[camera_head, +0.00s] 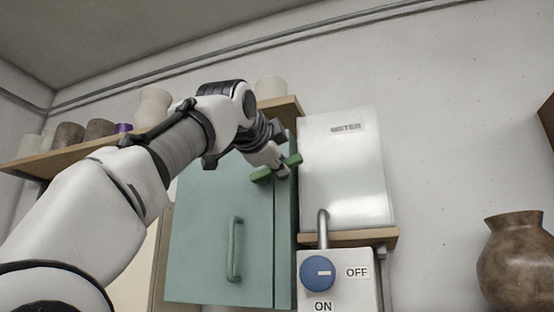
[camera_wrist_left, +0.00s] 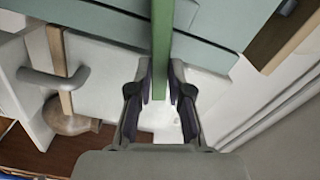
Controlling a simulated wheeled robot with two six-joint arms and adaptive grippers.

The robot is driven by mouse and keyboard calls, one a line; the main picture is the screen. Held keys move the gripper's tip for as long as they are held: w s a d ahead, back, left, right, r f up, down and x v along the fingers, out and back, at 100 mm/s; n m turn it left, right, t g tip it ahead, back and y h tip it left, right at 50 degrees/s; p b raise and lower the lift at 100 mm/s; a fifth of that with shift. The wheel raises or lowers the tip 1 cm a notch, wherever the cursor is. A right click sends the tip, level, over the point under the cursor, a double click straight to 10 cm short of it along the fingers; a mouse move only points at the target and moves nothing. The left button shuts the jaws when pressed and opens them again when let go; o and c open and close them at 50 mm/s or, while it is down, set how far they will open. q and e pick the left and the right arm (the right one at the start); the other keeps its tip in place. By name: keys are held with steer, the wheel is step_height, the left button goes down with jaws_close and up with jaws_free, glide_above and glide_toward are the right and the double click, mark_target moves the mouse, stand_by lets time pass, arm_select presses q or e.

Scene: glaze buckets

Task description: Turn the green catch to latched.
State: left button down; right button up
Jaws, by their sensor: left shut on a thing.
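The green catch (camera_head: 262,176) is a bar on the front of the teal cabinet (camera_head: 225,205), high up near its right edge. In the head view it lies aslant, nearer level than upright, with its right end higher and reaching past the door's edge. My left gripper (camera_head: 281,170) is at the catch and hides its middle. In the left wrist view the catch (camera_wrist_left: 162,40) runs down between the two fingers of the gripper (camera_wrist_left: 163,98), which is shut on it. My right gripper is in neither view.
A white heater box (camera_head: 345,175) stands close to the right of the cabinet. A shelf (camera_head: 60,158) with several pots is at left; a brown vase (camera_head: 515,262) is at right.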

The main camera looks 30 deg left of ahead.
arm_select(q)
steer(key=m, duration=0.3)
steer(key=shift+s+r, duration=0.1)
stand_by(0.6)
steer(key=c, duration=1.3)
jaws_free()
steer(key=shift+o, duration=1.1)
steer(key=shift+w+a, duration=0.1)
steer(key=shift+w, duration=0.1)
steer(key=shift+w+a+f, duration=0.1)
steer(key=shift+w+f, duration=0.05)
steer(key=shift+f, duration=0.15)
